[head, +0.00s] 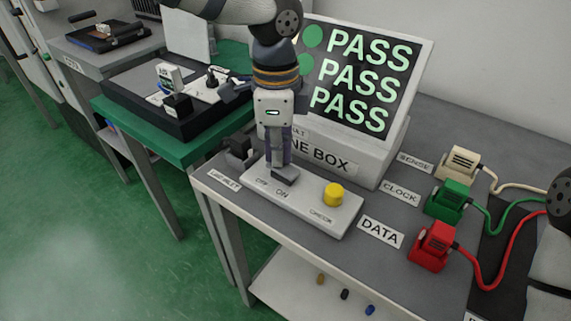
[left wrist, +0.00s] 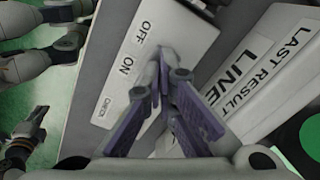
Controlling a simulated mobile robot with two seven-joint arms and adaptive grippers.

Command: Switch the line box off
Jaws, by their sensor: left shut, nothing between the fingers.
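The line box (head: 332,168) stands on the grey bench, its tilted dark screen (head: 362,82) reading PASS three times beside green dots. In front of it lies a pale switch panel (head: 308,208) marked OFF, ON and CHECK, with a yellow button (head: 333,194) at the CHECK end. The panel also shows in the left wrist view (left wrist: 112,92). My left gripper (head: 284,170) points down at the panel by the OFF and ON marks, shut and empty. Its purple fingers (left wrist: 170,82) hide much of the switch area, so the lever's position cannot be told. My right gripper is out of view.
Red (head: 431,246), green (head: 447,201) and cream (head: 459,163) plugs with cables stand to the right by the DATA, CLOCK and SENSE labels. A dark block (head: 239,150) sits left of the panel. A green-topped table (head: 190,150) with a black tray adjoins at left.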

